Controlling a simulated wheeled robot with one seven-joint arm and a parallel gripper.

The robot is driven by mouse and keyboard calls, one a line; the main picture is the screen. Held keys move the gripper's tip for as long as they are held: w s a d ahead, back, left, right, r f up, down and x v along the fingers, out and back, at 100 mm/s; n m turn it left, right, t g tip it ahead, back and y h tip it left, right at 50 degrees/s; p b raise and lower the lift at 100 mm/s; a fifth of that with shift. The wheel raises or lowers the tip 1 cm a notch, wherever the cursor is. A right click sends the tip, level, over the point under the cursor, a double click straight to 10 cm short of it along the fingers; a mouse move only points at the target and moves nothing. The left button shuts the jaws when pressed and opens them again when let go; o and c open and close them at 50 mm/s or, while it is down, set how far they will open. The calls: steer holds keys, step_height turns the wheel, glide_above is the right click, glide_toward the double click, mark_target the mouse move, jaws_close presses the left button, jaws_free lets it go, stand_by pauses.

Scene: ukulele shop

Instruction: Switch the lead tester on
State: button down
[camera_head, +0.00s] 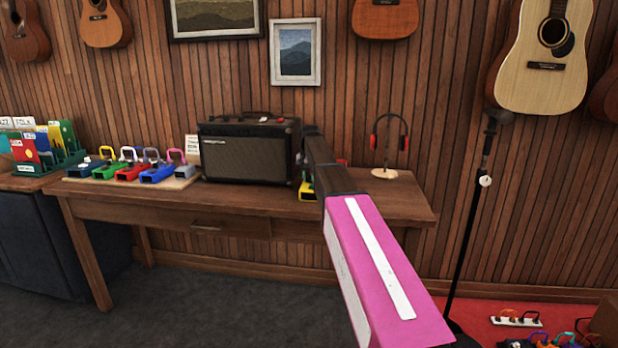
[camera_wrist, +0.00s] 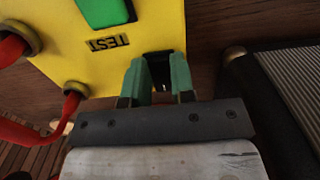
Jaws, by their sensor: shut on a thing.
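The lead tester is a yellow box (camera_wrist: 110,35) with a raised TEST label and a green panel (camera_wrist: 104,10) in the wrist view. Red leads (camera_wrist: 72,103) plug into its left side. In the head view only a bit of the yellow tester (camera_head: 306,191) shows, on the table beside the amplifier, mostly hidden by my arm. My gripper (camera_wrist: 159,72) is at the tester's lower right edge, its two green fingers close together around a small dark part (camera_wrist: 158,62), which looks like the switch. The fingers largely hide it, so its on or off position cannot be told.
A black amplifier (camera_head: 246,152) stands just left of the tester on the wooden table (camera_head: 240,207); its mesh (camera_wrist: 292,80) shows close on the right in the wrist view. Red headphones (camera_head: 388,143) on a stand are to the right. A microphone stand (camera_head: 470,215) rises further right.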

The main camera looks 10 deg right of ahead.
steer(key=shift+w+r+g, duration=0.1)
steer(key=shift+w+g, duration=0.25)
steer(key=shift+g, duration=0.35)
steer(key=shift+g+y, duration=0.5)
steer(key=shift+g, duration=0.3)
steer(key=c, duration=1)
jaws_free()
steer(key=shift+o, duration=0.2)
steer(key=shift+d+r, duration=0.1)
